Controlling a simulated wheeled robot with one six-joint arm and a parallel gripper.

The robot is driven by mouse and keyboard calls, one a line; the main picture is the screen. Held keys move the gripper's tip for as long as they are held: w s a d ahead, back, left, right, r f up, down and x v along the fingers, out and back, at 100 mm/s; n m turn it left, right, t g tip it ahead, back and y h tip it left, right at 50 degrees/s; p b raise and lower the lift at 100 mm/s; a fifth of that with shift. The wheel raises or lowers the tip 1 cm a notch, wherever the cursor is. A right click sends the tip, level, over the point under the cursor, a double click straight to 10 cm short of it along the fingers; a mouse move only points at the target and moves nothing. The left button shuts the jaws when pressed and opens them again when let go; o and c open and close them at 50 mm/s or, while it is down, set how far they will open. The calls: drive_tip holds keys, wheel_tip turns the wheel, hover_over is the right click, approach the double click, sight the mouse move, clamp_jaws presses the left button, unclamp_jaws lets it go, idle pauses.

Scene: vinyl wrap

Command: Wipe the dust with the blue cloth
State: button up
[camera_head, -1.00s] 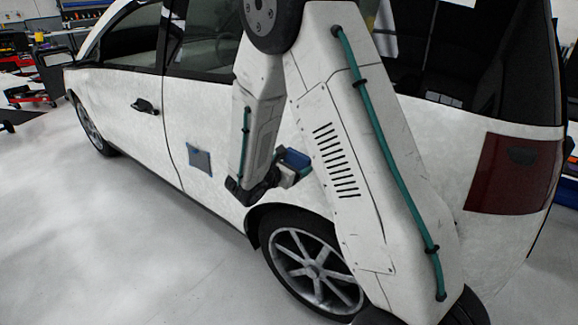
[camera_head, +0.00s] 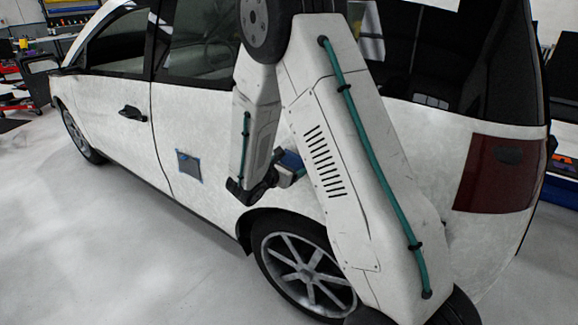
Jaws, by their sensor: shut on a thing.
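My gripper (camera_head: 284,176) is beside the white car's rear side, above the rear wheel, partly hidden behind my arm link. It is shut on the blue cloth (camera_head: 292,160), which shows as a small dark blue piece at its end. I cannot tell whether the cloth touches the car. A dark grey square patch with a blue edge (camera_head: 188,166) is on the car's side, to the left of my gripper and apart from it. The white car body (camera_head: 110,135) has a mottled, dusty-looking surface. I cannot clearly tell where the dust lies.
The car's rear wheel (camera_head: 303,270) is below my gripper, and the red tail light (camera_head: 497,172) is to the right. The grey floor (camera_head: 110,250) in front of the car is clear. Workbenches and tools stand at the back left.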

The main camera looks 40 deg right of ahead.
sight(294, 154)
drive_tip(key=shift+x, duration=0.95)
drive_tip(key=shift+s+d, duration=0.2)
drive_tip(key=shift+s, duration=0.4)
drive_tip(key=shift+s+d, duration=0.25)
drive_tip(key=shift+s, duration=0.4)
drive_tip(key=shift+s+d, duration=0.2)
drive_tip(key=shift+s, duration=0.4)
drive_tip(key=shift+s+d+r, duration=0.95)
drive_tip(key=shift+s+d, duration=1.5)
drive_tip(key=shift+s, duration=2.65)
drive_tip(key=shift+w+a, duration=0.95)
drive_tip(key=shift+w, duration=1.4)
drive_tip(key=shift+w+a, duration=0.95)
drive_tip(key=shift+w, duration=1.45)
drive_tip(key=shift+w+a, duration=0.95)
drive_tip(key=shift+w, duration=1.4)
drive_tip(key=shift+d+r, duration=0.2)
drive_tip(key=shift+r, duration=0.75)
drive_tip(key=s+d, duration=0.2)
drive_tip(key=s, duration=0.5)
drive_tip(key=shift+d, duration=0.35)
